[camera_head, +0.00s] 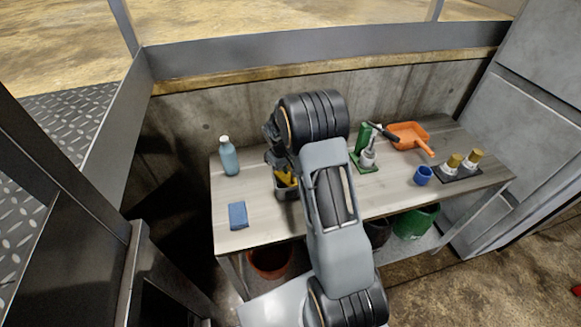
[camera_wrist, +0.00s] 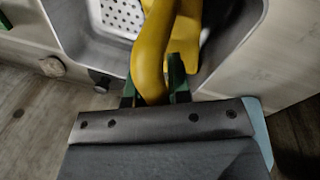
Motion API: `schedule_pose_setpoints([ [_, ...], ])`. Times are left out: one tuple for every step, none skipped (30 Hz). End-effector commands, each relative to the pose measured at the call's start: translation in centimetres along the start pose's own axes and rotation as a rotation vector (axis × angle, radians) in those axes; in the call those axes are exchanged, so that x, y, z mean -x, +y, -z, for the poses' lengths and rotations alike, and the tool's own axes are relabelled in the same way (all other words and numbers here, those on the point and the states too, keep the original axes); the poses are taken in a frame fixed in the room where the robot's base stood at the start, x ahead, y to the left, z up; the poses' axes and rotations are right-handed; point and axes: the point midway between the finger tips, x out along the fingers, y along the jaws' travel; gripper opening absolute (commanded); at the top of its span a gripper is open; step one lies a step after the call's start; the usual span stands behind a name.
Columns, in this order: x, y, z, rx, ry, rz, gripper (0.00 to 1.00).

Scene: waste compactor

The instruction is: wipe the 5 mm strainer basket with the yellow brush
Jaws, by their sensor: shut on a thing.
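The yellow brush (camera_wrist: 152,50) has its curved handle between the green-tipped fingers of my gripper (camera_wrist: 152,88), which is shut on it. The brush reaches over a grey tub (camera_wrist: 225,30); its head is out of frame or hidden. A pale perforated surface (camera_wrist: 122,16), seemingly the strainer basket, shows inside the tub to the left of the brush; its hole size cannot be read. In the head view, yellow parts of the brush (camera_head: 286,178) show at the grey tub (camera_head: 283,192) on the bench, partly hidden by my arm.
On the bench (camera_head: 270,232) stand a blue bottle (camera_head: 229,158), a blue sponge (camera_head: 238,215), a green-based bottle stand (camera_head: 365,152), an orange dustpan (camera_head: 408,135), a blue cup (camera_head: 423,175) and two yellow-topped items (camera_head: 462,163). A concrete wall (camera_head: 200,115) stands behind.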

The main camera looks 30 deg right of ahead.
Motion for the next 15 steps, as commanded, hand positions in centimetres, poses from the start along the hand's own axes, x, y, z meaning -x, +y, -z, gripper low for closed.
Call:
schedule_pose_setpoints([
  [-0.1,0.1,0.2,0.000,0.001,0.000,0.00],
  [0.0,0.2,0.4,0.000,0.002,0.000,0.00],
  [0.0,0.3,0.5,-0.001,0.001,0.000,0.00],
  [0.0,0.4,0.5,-0.001,0.001,0.000,0.00],
  [0.0,0.5,0.4,-0.001,0.001,0.000,0.00],
  [0.0,0.6,0.4,-0.002,0.001,0.000,0.00],
  [0.0,0.7,0.3,-0.002,0.001,0.000,0.00],
  [-0.1,0.9,0.2,-0.003,0.001,0.000,0.00],
  [-0.1,1.1,0.1,-0.003,0.001,0.000,0.00],
  [-0.1,1.3,0.0,-0.003,0.001,0.000,0.00],
  [-0.1,1.5,-0.1,-0.003,0.001,0.000,0.00],
  [-0.2,1.8,-0.2,-0.003,0.001,0.000,0.00],
  [-0.2,2.0,-0.4,-0.004,0.001,0.000,0.00],
  [-0.2,2.2,-0.5,-0.004,0.001,0.000,0.00],
  [-0.3,2.6,-0.7,-0.004,0.001,0.000,0.00],
])
